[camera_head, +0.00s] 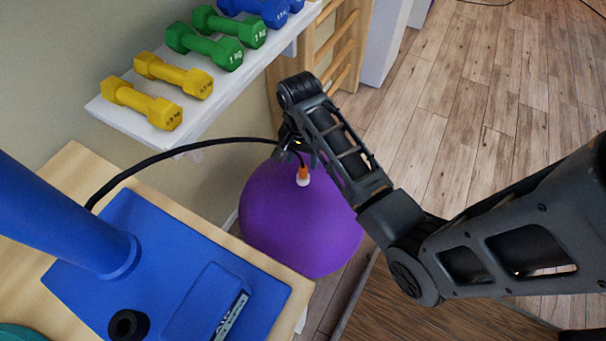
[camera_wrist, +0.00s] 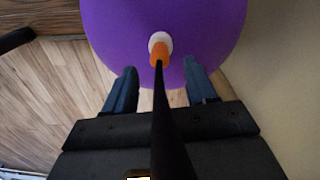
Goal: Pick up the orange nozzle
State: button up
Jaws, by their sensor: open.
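The orange nozzle (camera_head: 303,173) sits at the end of a black hose (camera_head: 190,149), against a white plug or valve on the purple exercise ball (camera_head: 290,228). In the wrist view the nozzle (camera_wrist: 159,54) lies just beyond and between my two fingertips, with the white piece (camera_wrist: 159,39) behind it on the ball (camera_wrist: 200,22). My gripper (camera_wrist: 162,76) is open, one finger on each side of the hose line. In the head view my gripper (camera_head: 298,158) is partly hidden by my arm, just above the nozzle. I cannot tell whether the fingers touch the hose.
A blue pump (camera_head: 160,265) stands on a wooden table (camera_head: 85,170) at the left. A white shelf (camera_head: 160,135) above it holds yellow, green and blue dumbbells. Wooden wall bars (camera_head: 335,50) stand behind the ball. The wooden floor at the upper right is clear.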

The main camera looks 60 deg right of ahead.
aim_at(303, 167)
notch_tip(303, 167, down, 5)
jog(key=shift+s+a+f+b, duration=0.1)
jog(key=shift+b, duration=0.55)
grip_shut()
